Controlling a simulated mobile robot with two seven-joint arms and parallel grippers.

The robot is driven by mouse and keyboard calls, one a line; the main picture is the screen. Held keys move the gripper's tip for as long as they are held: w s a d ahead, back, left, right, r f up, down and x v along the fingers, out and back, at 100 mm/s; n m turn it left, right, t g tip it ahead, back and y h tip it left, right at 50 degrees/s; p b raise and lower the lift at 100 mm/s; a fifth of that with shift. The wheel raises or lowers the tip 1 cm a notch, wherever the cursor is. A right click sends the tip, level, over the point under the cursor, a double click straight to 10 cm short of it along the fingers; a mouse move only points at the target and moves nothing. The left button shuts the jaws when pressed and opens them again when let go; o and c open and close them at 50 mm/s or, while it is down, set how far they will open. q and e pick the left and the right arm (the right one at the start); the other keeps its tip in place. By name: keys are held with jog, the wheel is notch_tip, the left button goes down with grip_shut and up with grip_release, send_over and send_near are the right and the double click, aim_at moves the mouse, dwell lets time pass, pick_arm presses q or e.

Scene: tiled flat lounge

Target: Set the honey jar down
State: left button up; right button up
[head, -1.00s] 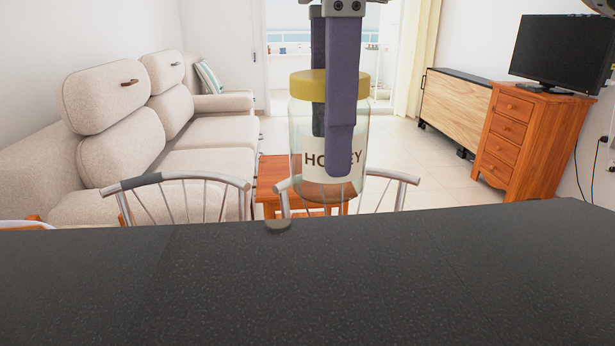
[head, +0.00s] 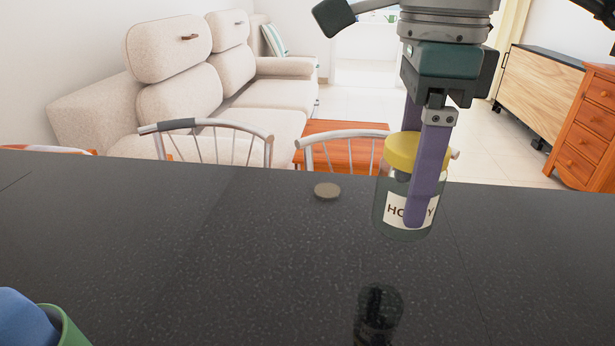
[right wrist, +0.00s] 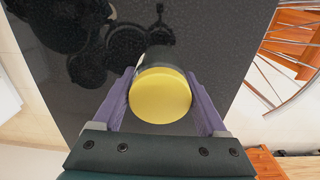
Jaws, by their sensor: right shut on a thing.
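The honey jar (head: 393,217) is clear with a yellow lid and a white label reading HONEY. It is upright, or nearly so, in the head view. My right gripper (head: 414,200) comes down from above and is shut on it, with one purple finger across the label. The jar hangs above the black counter (head: 240,265), with its dark reflection lower down and apart from its base. In the right wrist view the yellow lid (right wrist: 160,96) sits between both fingers of the gripper (right wrist: 162,100). My left gripper is not in view.
A small flat round disc (head: 327,190) lies on the counter, left of the jar. A green container (head: 66,325) with a blue thing (head: 24,318) is at the lower left. Metal-backed chairs (head: 210,125) stand beyond the far edge. The counter's middle is clear.

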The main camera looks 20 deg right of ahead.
aim_at(400, 229)
jog(key=shift+f, duration=3.3)
jog(key=shift+f+b, duration=0.1)
jog(key=shift+b, duration=0.25)
jog(key=o, duration=1.4)
jog(key=shift+o, duration=0.2)
notch_tip(400, 229, up, 12)
jog(key=shift+r+p, duration=0.15)
jog(key=shift+p, duration=0.3)
